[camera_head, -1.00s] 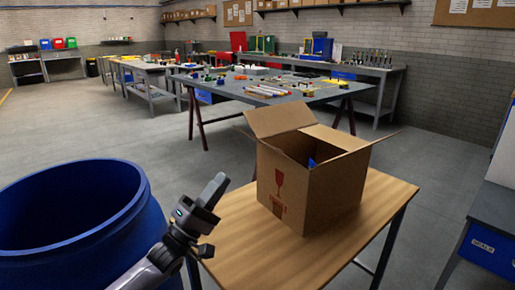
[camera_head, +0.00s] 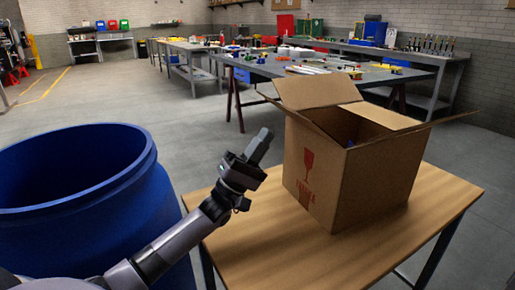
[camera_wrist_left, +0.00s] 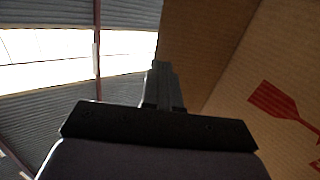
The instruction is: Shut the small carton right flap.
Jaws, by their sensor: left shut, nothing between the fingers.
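The small carton (camera_head: 350,190) stands upright on a wooden-topped table, with a red glass mark on its front-left face. Its top is partly open. One flap (camera_head: 315,92) stands raised at the far left, and another flap (camera_head: 382,116) lies at the far right side. The right flap (camera_head: 425,127) sticks outward to the right, seen nearly edge-on. My left gripper (camera_head: 264,137) is shut and empty, apart from the carton at its left. In the left wrist view its fingers (camera_wrist_left: 163,85) point up past the carton wall (camera_wrist_left: 270,65). My right gripper is not in view.
The wooden table (camera_head: 285,245) has bare top to the left and front of the carton. A large blue barrel (camera_head: 160,215) stands at the left, beside my left arm. A long workbench with several small items (camera_head: 300,72) stands behind, across open floor.

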